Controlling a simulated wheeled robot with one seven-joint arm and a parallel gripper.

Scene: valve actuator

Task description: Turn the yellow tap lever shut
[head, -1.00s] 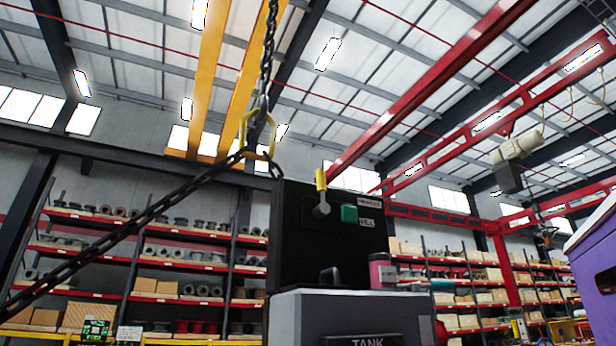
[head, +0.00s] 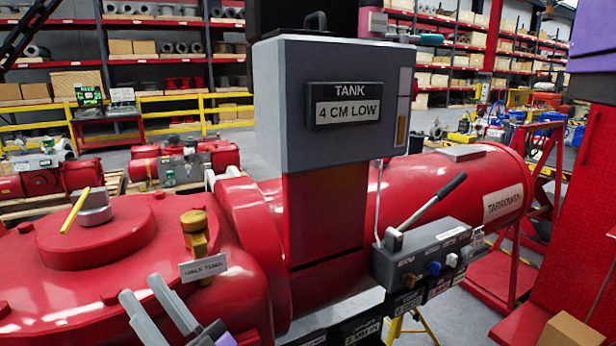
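No lever plainly marked as the tap lever shows now. The yellow-handled lever on the black box (head: 270,18) is above the picture; only the box's lower part shows. A yellow rod (head: 75,210) lies slanted on a grey cap (head: 95,207) on the red round cover at left. A brass-coloured fitting (head: 195,232) with a white tag stands to its right. My gripper (head: 141,287) is at the bottom left, in front of the red housing. Its two grey fingers stand apart with nothing visible between them. It appears apart from the rod and the fitting.
A grey tank (head: 350,92) reading "4 CM LOW" stands on a red column. A grey valve block (head: 430,255) with a black-gripped lever (head: 430,210) is at its right. A red cylinder (head: 470,190) runs behind. A cardboard box (head: 572,330) sits at bottom right.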

